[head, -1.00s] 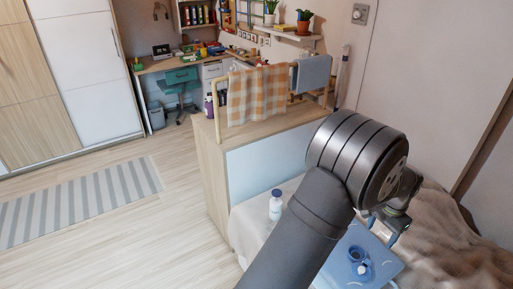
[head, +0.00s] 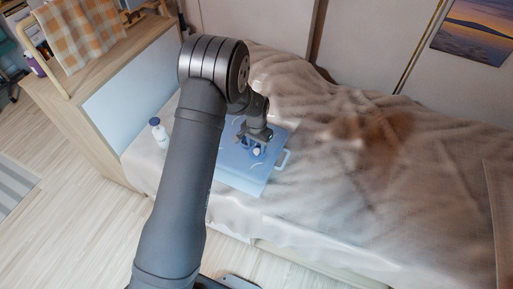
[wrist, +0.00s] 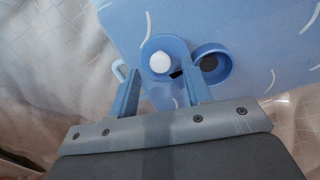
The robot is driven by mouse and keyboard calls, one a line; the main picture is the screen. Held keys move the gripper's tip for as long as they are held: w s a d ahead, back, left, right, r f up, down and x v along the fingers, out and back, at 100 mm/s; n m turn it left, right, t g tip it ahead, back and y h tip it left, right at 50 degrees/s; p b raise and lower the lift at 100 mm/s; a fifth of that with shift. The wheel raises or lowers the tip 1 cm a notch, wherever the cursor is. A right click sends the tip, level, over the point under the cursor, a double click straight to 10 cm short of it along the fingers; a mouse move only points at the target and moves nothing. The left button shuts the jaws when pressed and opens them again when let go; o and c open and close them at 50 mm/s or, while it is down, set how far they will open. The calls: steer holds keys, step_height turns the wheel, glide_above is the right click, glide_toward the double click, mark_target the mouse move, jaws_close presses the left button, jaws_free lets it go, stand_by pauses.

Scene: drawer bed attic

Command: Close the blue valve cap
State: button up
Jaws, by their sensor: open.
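A flat blue panel or cushion (head: 232,165) with white curved marks lies on the bed. On it, the wrist view shows a round blue valve base with a white round centre (wrist: 160,63). Just right of it is a blue ring with a dark hollow middle (wrist: 211,64), apparently the valve cap, with a small dark piece between them. My gripper (head: 254,140) is over these parts; in the wrist view its open blue fingers (wrist: 158,80) are either side of and just below the white centre. Nothing is between them. Contact cannot be told.
A white bottle with a blue lid (head: 158,130) stands left of my arm. A rumpled beige blanket (head: 340,150) covers the bed. A wooden partition (head: 90,80) stands at the left.

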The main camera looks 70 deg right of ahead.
steer(key=shift+f, duration=1)
jaws_close()
